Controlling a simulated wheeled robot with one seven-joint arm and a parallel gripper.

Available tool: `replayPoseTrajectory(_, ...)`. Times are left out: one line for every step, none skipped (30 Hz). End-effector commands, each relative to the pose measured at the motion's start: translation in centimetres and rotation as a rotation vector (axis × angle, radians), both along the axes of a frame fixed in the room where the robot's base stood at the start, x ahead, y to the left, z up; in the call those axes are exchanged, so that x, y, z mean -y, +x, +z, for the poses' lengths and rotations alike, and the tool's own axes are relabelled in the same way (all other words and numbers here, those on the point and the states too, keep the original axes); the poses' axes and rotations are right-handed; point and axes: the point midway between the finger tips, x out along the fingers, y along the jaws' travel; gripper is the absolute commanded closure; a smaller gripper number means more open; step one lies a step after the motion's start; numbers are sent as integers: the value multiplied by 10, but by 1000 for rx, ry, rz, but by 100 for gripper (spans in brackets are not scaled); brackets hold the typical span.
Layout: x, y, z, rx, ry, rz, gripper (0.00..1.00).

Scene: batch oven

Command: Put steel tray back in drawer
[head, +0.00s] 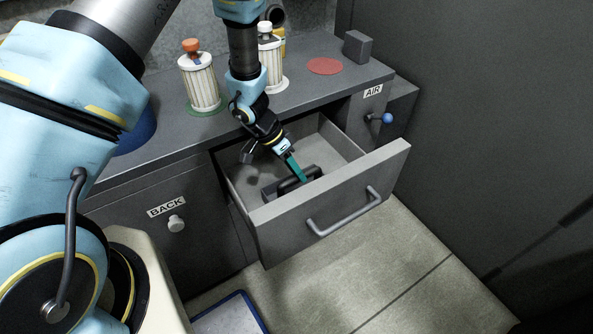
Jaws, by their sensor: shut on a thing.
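The grey drawer (383,159) stands pulled open from the counter, with its bar handle (345,215) at the front. My gripper (302,179) reaches down into the drawer, with a teal finger showing. It is shut on a dark grey piece with a raised handle (277,190), which seems to be the steel tray. This piece is low inside the drawer, behind the front wall. The front wall hides its lower part, so I cannot tell whether it rests on the drawer floor.
On the counter stand a white ribbed cartridge with an orange cap (200,88), a second with a white cap (271,70), a red disc (325,66) and a grey block (358,46). A blue knob (387,118) sits under the AIR label.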

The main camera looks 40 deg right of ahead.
Motion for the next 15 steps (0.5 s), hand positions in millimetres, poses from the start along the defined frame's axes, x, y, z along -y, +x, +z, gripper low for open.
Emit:
replayPoseTrajectory(0,0,-1,0,0,0,100)
replayPoseTrajectory(0,0,-2,0,-1,1,100)
replayPoseTrajectory(0,0,-2,0,0,1,70)
replayPoseTrajectory(0,0,-2,0,0,0,67)
replayPoseTrajectory(0,0,-2,0,0,0,63)
replayPoseTrajectory(0,0,-2,0,0,0,59)
replayPoseTrajectory(0,0,-2,0,0,0,55)
replayPoseTrajectory(0,0,-2,0,0,0,52)
replayPoseTrajectory(0,0,-2,0,0,0,47)
replayPoseTrajectory(0,0,-2,0,0,0,44)
replayPoseTrajectory(0,0,-2,0,0,0,43)
replayPoseTrajectory(0,0,-2,0,0,0,43)
replayPoseTrajectory(0,0,-2,0,0,0,43)
replayPoseTrajectory(0,0,-2,0,0,0,43)
replayPoseTrajectory(0,0,-2,0,0,0,43)
